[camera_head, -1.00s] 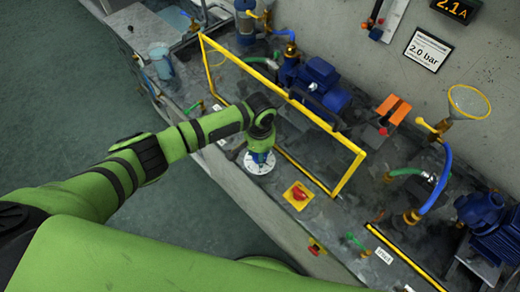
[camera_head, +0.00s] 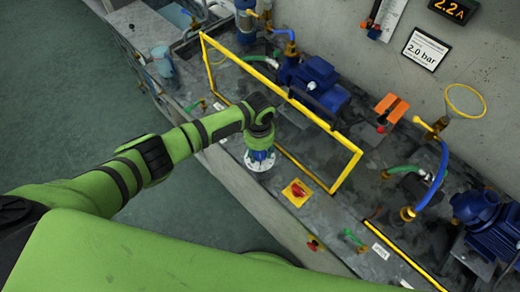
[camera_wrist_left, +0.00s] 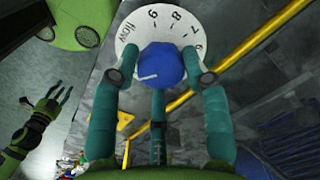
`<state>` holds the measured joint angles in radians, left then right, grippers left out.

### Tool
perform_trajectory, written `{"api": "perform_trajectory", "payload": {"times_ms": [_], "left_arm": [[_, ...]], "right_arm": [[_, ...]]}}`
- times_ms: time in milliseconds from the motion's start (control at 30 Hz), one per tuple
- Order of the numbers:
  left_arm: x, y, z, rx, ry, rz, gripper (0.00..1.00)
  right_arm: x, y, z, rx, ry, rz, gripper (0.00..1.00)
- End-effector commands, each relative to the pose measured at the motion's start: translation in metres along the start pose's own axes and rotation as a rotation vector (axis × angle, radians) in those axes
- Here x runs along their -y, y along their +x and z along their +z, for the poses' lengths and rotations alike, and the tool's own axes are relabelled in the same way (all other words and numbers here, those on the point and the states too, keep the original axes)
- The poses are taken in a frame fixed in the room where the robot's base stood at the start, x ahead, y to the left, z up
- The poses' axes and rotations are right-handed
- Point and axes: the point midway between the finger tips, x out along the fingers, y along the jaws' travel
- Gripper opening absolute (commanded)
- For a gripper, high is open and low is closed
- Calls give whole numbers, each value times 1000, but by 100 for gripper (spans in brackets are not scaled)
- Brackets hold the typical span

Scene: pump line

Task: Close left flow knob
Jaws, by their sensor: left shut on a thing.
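The flow knob (camera_wrist_left: 162,65) is a round blue cap with a pale pointer line, set on a white dial (camera_wrist_left: 130,32) marked "flow" with several numbers. In the left wrist view, my left gripper (camera_wrist_left: 163,78) has its teal fingers shut around the knob. In the head view, my left gripper (camera_head: 260,153) points down over the same white dial (camera_head: 252,165) and hides most of the knob. My right gripper (camera_wrist_left: 57,98) shows small at the left of the wrist view with its fingers spread, seemingly empty.
A yellow frame (camera_head: 310,105) stands close behind the left gripper. A red switch on a yellow plate (camera_head: 297,192) is just right of the dial. Blue pumps (camera_head: 315,75) and hoses lie further back. A display (camera_head: 451,8) reads 2.2 A. The floor at left is clear.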

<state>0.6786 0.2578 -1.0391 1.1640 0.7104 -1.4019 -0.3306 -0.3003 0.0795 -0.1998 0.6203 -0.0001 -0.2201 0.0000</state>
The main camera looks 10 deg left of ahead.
Motion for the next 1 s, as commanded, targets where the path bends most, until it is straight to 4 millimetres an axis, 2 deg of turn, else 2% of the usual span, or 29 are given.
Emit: {"api": "perform_trajectory", "payload": {"times_ms": [33, 333, 800, 833, 867, 900, 1000], "left_arm": [[-2, 6, 8, 22, 19, 8, 13], [-1, 6, 9, 24, 106, 7, 13], [0, 6, 10, 26, 117, 5, 13], [0, 6, 10, 26, 117, 5, 54], [0, 6, 10, 26, 117, 5, 66], [0, 6, 9, 24, 117, 4, 69], [0, 4, 7, 18, 118, 3, 69]], "right_arm": [[0, 0, 0, 0, 0, 0, 40], [0, 0, 0, 0, 1, 0, 40], [0, 0, 0, 0, 0, 0, 40], [0, 0, 0, 0, 0, 0, 40], [0, 0, 0, 0, 0, 0, 40], [0, 0, 0, 0, 0, 0, 40], [0, 0, 0, 0, 0, 0, 40]]}}
